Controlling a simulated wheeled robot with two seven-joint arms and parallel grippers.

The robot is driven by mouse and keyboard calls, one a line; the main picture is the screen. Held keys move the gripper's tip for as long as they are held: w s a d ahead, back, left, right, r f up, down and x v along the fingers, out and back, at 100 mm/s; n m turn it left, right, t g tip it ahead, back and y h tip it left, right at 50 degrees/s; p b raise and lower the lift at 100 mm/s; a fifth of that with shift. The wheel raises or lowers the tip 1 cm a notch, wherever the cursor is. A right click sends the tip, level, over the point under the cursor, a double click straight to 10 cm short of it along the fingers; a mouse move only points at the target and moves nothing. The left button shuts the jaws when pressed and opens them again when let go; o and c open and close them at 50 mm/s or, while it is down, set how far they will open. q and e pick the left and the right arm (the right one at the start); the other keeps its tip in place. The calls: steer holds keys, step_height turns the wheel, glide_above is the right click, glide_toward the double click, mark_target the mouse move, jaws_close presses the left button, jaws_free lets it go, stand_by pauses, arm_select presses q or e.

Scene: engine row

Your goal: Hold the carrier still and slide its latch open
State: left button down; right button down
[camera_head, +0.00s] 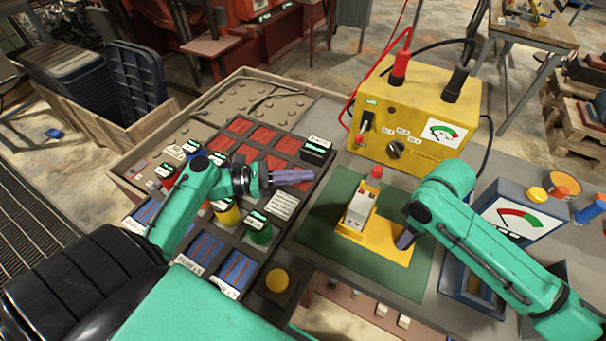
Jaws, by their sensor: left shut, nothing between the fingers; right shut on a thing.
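The carrier (384,243) is a yellow piece lying on the green mat (318,222). A pale grey block with a red knob (376,172) at its far end sits on it; I cannot tell which part is the latch or whether it is open. My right gripper (404,240) is shut on the carrier at its near right end, and its fingertips are partly hidden by the arm. My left gripper (306,176) is shut and empty, above the black tray, to the left of the carrier and apart from it.
A yellow meter box (415,115) with red and black leads stands behind the mat. A blue gauge box (515,212) stands at the right. The black compartment tray (290,215) with red, blue, green and yellow parts lies left of the mat. The mat's left part is clear.

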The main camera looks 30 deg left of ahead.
steer(key=shift+c, duration=1.6)
jaws_free()
steer(key=shift+r, duration=0.1)
